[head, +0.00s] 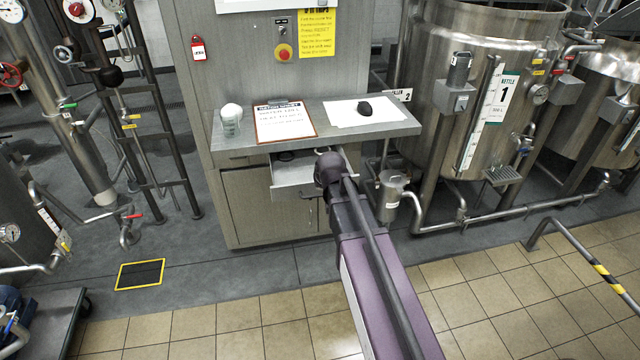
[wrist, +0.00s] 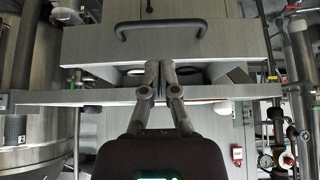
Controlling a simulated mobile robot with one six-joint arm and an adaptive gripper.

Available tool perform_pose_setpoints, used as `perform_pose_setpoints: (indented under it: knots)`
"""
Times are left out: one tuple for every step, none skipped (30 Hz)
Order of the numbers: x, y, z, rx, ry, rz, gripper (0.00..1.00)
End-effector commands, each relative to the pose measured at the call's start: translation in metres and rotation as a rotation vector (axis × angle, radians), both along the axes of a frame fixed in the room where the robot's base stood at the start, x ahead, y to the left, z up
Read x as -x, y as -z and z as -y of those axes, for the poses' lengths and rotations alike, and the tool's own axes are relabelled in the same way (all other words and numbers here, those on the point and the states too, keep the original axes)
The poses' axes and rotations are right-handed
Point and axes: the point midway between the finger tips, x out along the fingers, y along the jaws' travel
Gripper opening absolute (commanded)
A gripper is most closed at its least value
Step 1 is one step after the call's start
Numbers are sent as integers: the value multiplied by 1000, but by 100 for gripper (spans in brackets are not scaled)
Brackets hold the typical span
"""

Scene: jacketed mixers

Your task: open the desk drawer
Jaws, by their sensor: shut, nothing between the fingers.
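The desk drawer (head: 296,190) stands part way out of the grey desk (head: 240,190) in the head view, with a gap between its front and the desk top. The wrist view looks upside down. There the drawer front (wrist: 235,42) carries a dark bar handle (wrist: 160,28). My gripper (wrist: 159,68) is shut and empty. Its fingertips overlap the top edge of the drawer front, apart from the handle; I cannot tell whether they touch. In the head view my arm hides the fingers and the drawer's right end. Round items (wrist: 186,70) show inside the drawer.
On the desk top are a clipboard (head: 284,122), a white paper (head: 346,113) with a black mouse (head: 365,108), and a pale rounded object (head: 231,118). A steel kettle (head: 420,70) and pipes stand right of the desk. Tiled floor (head: 230,325) in front is clear.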

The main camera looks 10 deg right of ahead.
Motion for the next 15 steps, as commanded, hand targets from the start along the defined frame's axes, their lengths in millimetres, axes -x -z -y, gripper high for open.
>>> perform_pose_setpoints:
  knots:
    - [3, -7, 0, 0, 0, 0, 0]
    - [3, -9, 0, 0, 0, 0, 0]
    - [4, -10, 1, 0, 0, 0, 0]
    - [5, -12, 1, -1, 1, 0, 0]
    - [5, -13, 1, 0, 1, 0, 0]
    - [6, -14, 1, 0, 1, 0, 0]
    - [6, -15, 1, 0, 1, 0, 0]
    - [7, -15, 1, 0, 1, 0, 0]
    - [7, -16, 1, 0, 1, 0, 0]
    - [7, -16, 1, 0, 1, 0, 0]
    - [7, -16, 1, 0, 1, 0, 0]
    - [8, -16, 1, 0, 1, 0, 0]
    - [8, -16, 1, 0, 1, 0, 0]
    - [8, -16, 1, 0, 1, 0, 0]
    - [8, -16, 1, 0, 1, 0, 0]
